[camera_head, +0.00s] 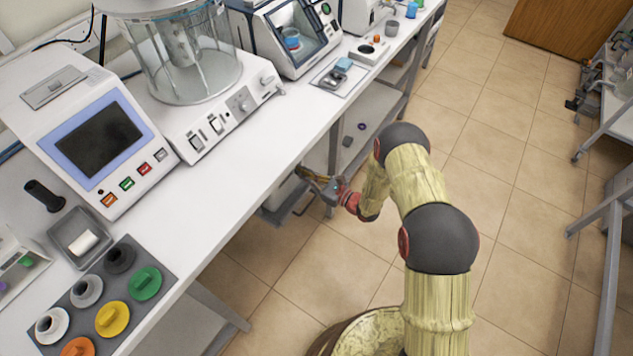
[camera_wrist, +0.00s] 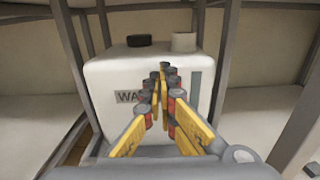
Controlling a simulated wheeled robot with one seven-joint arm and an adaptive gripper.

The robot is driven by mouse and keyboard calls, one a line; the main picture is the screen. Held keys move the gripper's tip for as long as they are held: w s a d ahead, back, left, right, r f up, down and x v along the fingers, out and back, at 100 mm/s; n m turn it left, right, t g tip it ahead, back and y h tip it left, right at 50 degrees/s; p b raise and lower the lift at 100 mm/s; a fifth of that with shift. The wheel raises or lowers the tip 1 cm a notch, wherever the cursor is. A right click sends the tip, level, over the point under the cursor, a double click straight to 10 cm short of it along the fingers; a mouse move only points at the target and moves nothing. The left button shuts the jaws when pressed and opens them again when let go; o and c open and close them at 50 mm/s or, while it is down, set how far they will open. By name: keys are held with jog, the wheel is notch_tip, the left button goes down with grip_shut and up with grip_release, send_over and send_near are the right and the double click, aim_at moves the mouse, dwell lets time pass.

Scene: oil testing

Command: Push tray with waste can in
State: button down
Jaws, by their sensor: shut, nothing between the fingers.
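The waste can (camera_wrist: 120,80) is a white box-shaped container with a label that reads "WA" before my fingers cover the rest. It has a black cap and a pale round neck on top and stands upright in the wrist view. In the head view only a small part of it shows under the bench edge. The grey tray (camera_head: 278,216) under it sticks out below the bench edge. My gripper (camera_wrist: 165,76) has yellow fingers, shut and empty, in front of the can's face. It also shows in the head view (camera_head: 304,173). Contact cannot be told.
The white bench (camera_head: 245,135) lies above the tray, with grey legs (camera_head: 333,150) beside it. A lower shelf (camera_head: 370,115) holds small items farther back. A tester with a screen (camera_head: 98,140) stands on the bench. The tiled floor (camera_head: 500,150) to the right is clear.

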jog(key=p+v, duration=0.2)
jog(key=v, duration=0.9)
jog(key=shift+s+d, duration=0.15)
jog(key=shift+d, duration=0.1)
